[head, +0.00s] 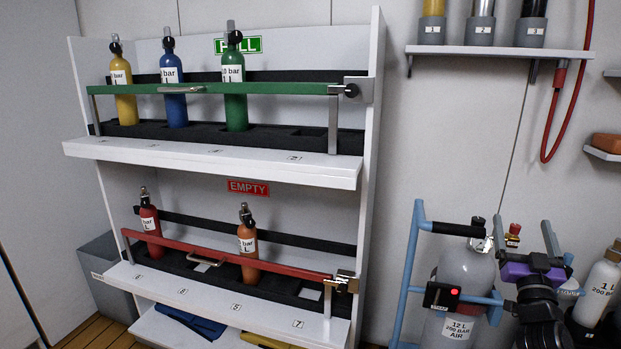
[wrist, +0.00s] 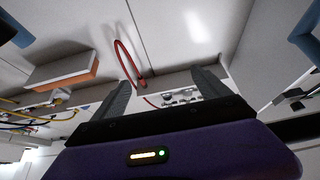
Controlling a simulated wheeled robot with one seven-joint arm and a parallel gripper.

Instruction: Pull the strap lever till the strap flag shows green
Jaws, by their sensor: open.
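A grey cylinder (head: 452,268) labelled 12 L 200 BAR AIR stands upright in a light-blue tubular frame (head: 409,262) at the lower right. A small black box (head: 441,297) with a red dot sits on the frame in front of the cylinder; the dot looks like the strap flag, showing red. A red piece, perhaps the strap (head: 471,309), shows right of the box. I cannot clearly make out the strap lever. My gripper (head: 524,236) is right of the cylinder, fingers pointing up, open and empty. Its two fingers also show in the wrist view (wrist: 160,92).
A white rack with a green bar (head: 215,88) and a red bar (head: 225,257) holds small cylinders at left. A shelf (head: 498,51) with a hanging red hose (head: 553,115) is above. A white cylinder (head: 598,287) stands right of my gripper.

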